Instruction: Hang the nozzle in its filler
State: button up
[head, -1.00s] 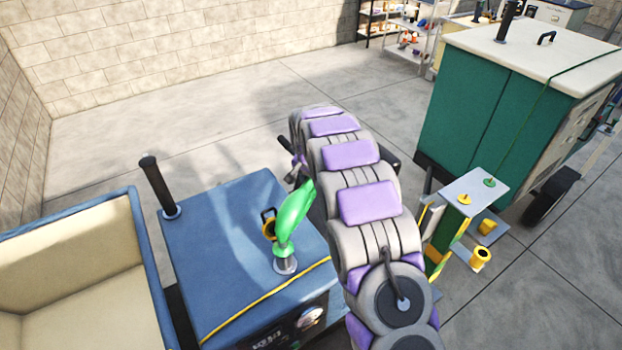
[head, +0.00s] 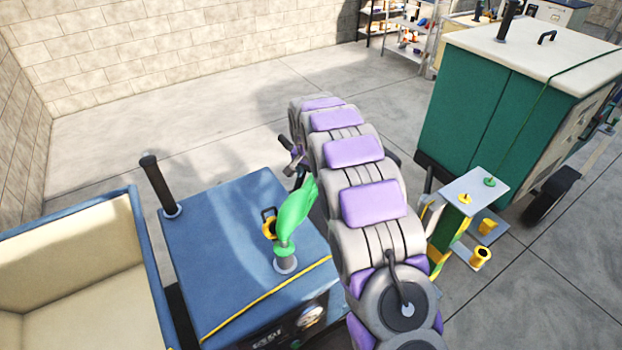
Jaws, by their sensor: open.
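The green nozzle (head: 296,210) stands nearly upright on the blue cabinet, its lower end at the grey metal collar of the filler (head: 285,266). How deep it sits is hard to tell. My gripper (head: 292,157) shows only in part behind the nozzle, at the left side of my arm. It is open and apart from the nozzle, beyond the cabinet's far right edge. My arm hides part of the area to the right of the nozzle.
The blue cabinet (head: 215,235) has a black post (head: 158,183) and a yellow line across its top. An open cream bin (head: 75,262) stands at left. A yellow-green stand (head: 478,187) and green cabinet (head: 500,110) stand right.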

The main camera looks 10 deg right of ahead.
jog(key=v, duration=1.4)
jog(key=shift+a+p, duration=0.15)
jog(key=shift+p, duration=0.15)
jog(key=shift+r, duration=0.1)
